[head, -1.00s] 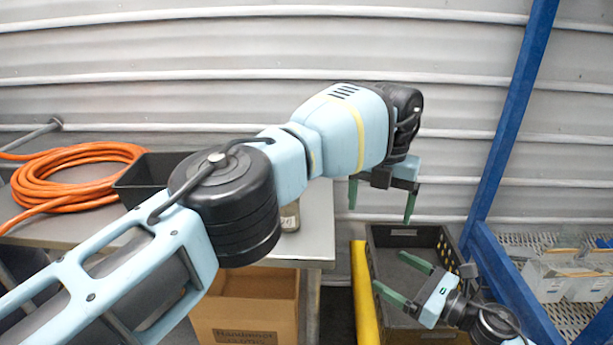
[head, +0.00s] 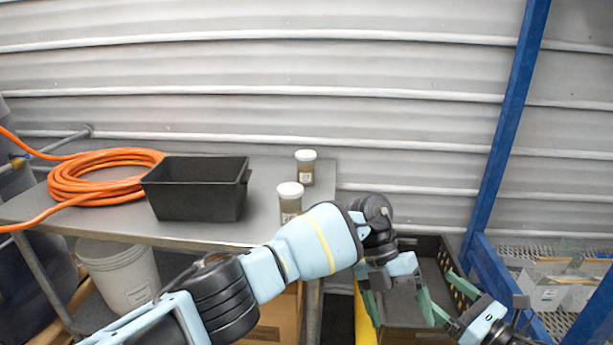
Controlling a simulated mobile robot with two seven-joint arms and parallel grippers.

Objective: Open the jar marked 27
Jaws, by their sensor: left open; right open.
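Two small jars with white lids and brownish contents stand upright on the grey table. The far jar (head: 305,170) is near the table's back right, and the near jar (head: 290,204) is closer to the front right. Both carry small labels; I cannot read the numbers surely. Both lids are on. My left gripper (head: 399,312) is open and empty, pointing down, to the right of the table and below the jars' level in the picture. My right gripper (head: 443,292) is open and empty, further right, beside the left one and over the black crate.
A black bin (head: 197,200) and a coiled orange hose (head: 75,182) lie on the table (head: 250,232). A white bucket (head: 122,283) and a cardboard box (head: 277,318) are below. A black crate (head: 425,245) and a blue post (head: 508,125) stand at right.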

